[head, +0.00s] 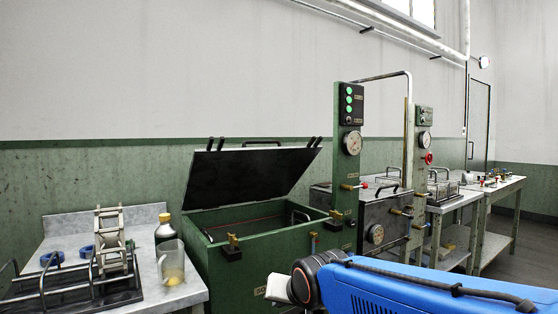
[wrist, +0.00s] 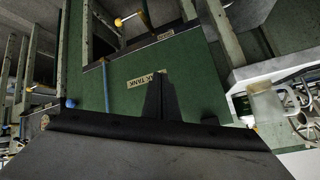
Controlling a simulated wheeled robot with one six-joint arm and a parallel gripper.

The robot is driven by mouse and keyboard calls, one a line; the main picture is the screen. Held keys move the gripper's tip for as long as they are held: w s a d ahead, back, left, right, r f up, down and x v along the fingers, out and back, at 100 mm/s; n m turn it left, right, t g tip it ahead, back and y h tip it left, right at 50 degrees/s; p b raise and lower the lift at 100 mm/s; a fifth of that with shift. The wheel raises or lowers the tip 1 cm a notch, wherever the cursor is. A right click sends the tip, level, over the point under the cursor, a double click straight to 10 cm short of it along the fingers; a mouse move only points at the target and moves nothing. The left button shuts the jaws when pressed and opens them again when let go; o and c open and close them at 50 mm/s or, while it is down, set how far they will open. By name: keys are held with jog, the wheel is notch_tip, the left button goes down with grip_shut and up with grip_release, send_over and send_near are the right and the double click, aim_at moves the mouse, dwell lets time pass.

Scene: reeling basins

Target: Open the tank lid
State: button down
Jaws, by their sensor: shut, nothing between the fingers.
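The green tank (head: 225,275) stands left of centre in the head view. Its dark lid (head: 250,176) is raised, leaning back at a steep tilt, and the tank's top is open. A black bar handle (head: 262,142) is on the lid's upper edge. Brass-coloured latches (head: 233,241) sit on the tank's front rim. In the wrist view, my gripper (wrist: 160,80) shows as dark fingers, shut and empty, in front of a green panel with a label (wrist: 147,79) ending in "TANK". In the head view my arm is low at the front right of the tank; the fingertips cannot be made out.
A green gauge post (head: 346,170) rises at the tank's right. More basins and benches (head: 495,187) extend right.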

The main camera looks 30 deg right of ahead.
jog(key=w+d+r+m+t+h, duration=0.1)
jog(key=w+d+r+m+t, duration=0.3)
jog(key=w, duration=0.5)
jog(key=m+t+y, duration=0.3)
jog(key=m+t, duration=0.4)
jog(key=t, duration=0.6)
send_near(275, 151)
jog(key=shift+y, duration=0.4)
jog(key=x, duration=0.6)
jog(key=shift+w+d+r, duration=0.1)
jog(key=shift+w+r, duration=0.05)
jog(key=shift+r, duration=0.1)
